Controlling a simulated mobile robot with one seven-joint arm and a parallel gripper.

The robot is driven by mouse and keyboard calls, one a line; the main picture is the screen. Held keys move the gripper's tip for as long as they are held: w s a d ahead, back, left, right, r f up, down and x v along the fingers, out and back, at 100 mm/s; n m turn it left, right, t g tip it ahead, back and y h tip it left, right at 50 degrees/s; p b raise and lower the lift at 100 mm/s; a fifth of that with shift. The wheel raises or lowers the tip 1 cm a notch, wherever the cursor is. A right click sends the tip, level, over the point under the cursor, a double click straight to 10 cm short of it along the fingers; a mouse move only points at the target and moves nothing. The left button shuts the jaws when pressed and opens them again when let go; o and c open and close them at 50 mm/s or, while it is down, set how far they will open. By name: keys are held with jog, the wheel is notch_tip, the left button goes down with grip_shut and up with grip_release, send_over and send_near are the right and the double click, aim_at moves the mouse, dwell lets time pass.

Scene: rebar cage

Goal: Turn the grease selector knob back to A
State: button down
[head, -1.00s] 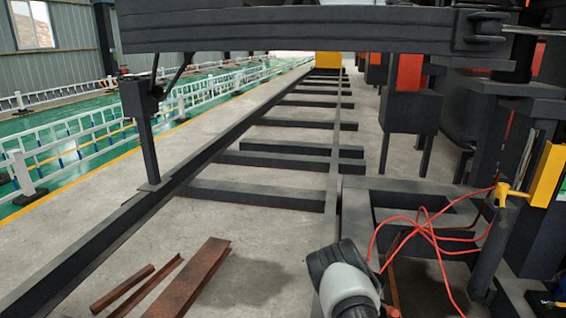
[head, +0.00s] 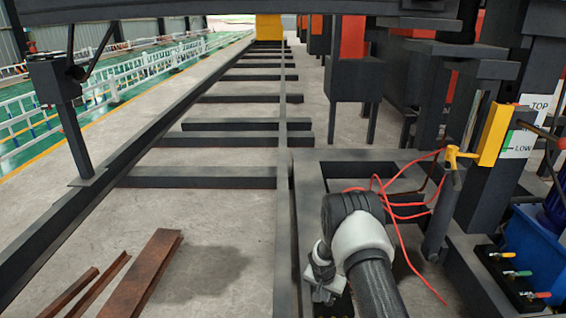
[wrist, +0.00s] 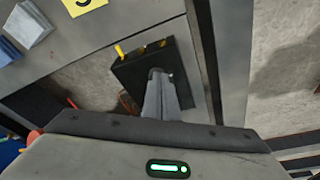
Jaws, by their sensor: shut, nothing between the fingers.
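In the wrist view my gripper (wrist: 158,76) is shut and empty, with its fingers pointing up the picture. The fingertips overlap a dark box (wrist: 182,92) on a grey plate; I cannot tell whether they touch it. A small yellow piece (wrist: 118,50) sticks out at the box's upper left edge. I cannot tell whether it is the grease selector knob, and no letter A is readable. In the head view my arm stands at the bottom centre, and the fingers cannot be made out there.
A black block with small coloured handles (head: 512,272) stands at the right before a blue tank (head: 535,235). Red cables (head: 400,205) loop over the dark frame (head: 305,190). Rusty steel pieces (head: 150,270) lie on the floor at left. A yellow label (wrist: 85,5) sits at the wrist view's top.

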jog(key=x, duration=0.3)
jog(key=shift+s+a+f, duration=0.2)
jog(key=shift+s+f, duration=0.15)
jog(key=shift+f, duration=0.3)
jog(key=shift+w+d, duration=0.2)
jog(key=shift+w, duration=0.05)
jog(key=shift+d+r, duration=0.1)
jog(key=shift+d, duration=0.15)
jog(key=shift+s, duration=0.1)
dwell(0.4)
jog(key=shift+s+a, duration=0.2)
jog(key=p+v, duration=0.1)
jog(key=v, duration=0.1)
jog(key=p+v, duration=0.1)
jog(key=w+p+v, duration=0.1)
jog(key=v, duration=0.1)
jog(key=shift+s+d+r, duration=0.15)
jog(key=shift+d+r, duration=0.05)
jog(key=shift+r, duration=0.3)
